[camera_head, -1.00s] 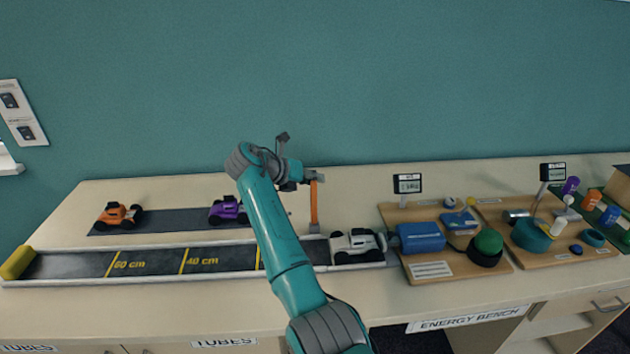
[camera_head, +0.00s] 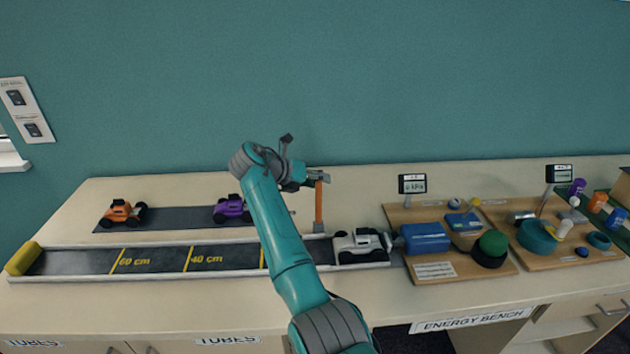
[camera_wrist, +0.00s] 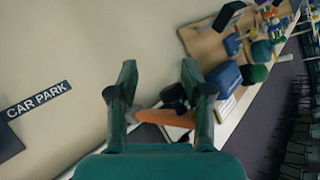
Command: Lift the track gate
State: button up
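The track gate is an orange bar (camera_head: 319,206) standing upright at the track, just left of the white car (camera_head: 360,246). My gripper (camera_head: 318,176) is at the top of the bar in the head view. In the wrist view, the two fingers of my gripper (camera_wrist: 163,105) stand well apart, and the orange bar (camera_wrist: 165,118) crosses the space between them. I cannot tell whether either finger touches it. The white car sits on the right end of the dark track (camera_head: 150,260). My arm hides part of the track.
An orange car (camera_head: 122,213) and a purple car (camera_head: 231,209) stand on a dark mat behind the track. To the right, a wooden board holds a blue box (camera_head: 425,237) and a green dome (camera_head: 493,243). A small display (camera_head: 412,184) stands behind them. The bench behind the gate is clear.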

jog(key=shift+d+f, duration=0.1)
jog(key=shift+f, duration=0.1)
jog(key=v, duration=1.2)
jog(key=shift+r, duration=0.15)
